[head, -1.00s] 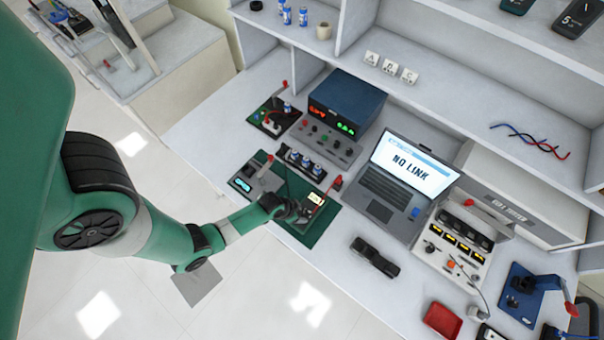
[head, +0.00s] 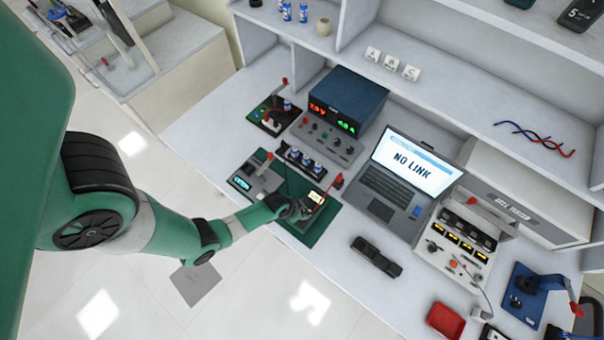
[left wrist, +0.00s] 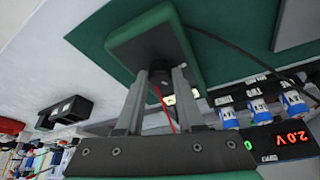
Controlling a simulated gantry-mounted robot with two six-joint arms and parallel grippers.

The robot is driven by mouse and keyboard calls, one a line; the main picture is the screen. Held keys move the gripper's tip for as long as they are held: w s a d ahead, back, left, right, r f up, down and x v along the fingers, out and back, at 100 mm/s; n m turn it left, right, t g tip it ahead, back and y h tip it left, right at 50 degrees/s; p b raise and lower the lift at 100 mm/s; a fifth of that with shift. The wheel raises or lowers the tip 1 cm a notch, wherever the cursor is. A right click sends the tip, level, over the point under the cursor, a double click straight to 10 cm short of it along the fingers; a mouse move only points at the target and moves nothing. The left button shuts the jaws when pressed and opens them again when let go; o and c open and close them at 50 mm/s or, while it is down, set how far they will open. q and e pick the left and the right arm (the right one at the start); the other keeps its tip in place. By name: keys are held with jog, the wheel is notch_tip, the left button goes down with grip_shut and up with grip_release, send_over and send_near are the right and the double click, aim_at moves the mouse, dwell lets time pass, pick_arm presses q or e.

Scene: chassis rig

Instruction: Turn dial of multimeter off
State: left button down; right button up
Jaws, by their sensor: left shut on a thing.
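The multimeter (head: 315,198) has a green casing and a small lit screen and lies on a dark green mat (head: 297,235) at the bench's front edge. In the left wrist view its green casing (left wrist: 124,35) shows close up, with the dark dial (left wrist: 158,77) on its face. My left gripper (head: 300,210) is over the multimeter and hides much of its face in the head view. In the left wrist view the left gripper's fingertips (left wrist: 160,73) are shut on the dial, one on each side. The dial's setting cannot be read. My right gripper is not in view.
A grey device with a cyan screen (head: 241,183) stands left of the multimeter. Behind are a row of blue-and-white cylinders (head: 301,160), a blue power supply (head: 347,100) and a laptop (head: 405,175) showing "NO LINK". A black object (head: 375,256) lies to the right.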

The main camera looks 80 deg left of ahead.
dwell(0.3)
pick_arm(q)
jog(key=n+y, duration=0.1)
jog(key=n, duration=0.1)
jog(key=shift+w+d+n, duration=0.1)
jog(key=shift+d+n, duration=0.05)
jog(key=shift+n, duration=0.25)
jog(key=n+g+y, duration=0.1)
jog(key=n, duration=0.2)
jog(key=shift+w+n+g+y, duration=0.1)
jog(key=shift+n+g+y, duration=0.35)
jog(key=shift+n, duration=1.15)
jog(key=c, duration=0.5)
grip_release()
jog(key=shift+d, duration=0.1)
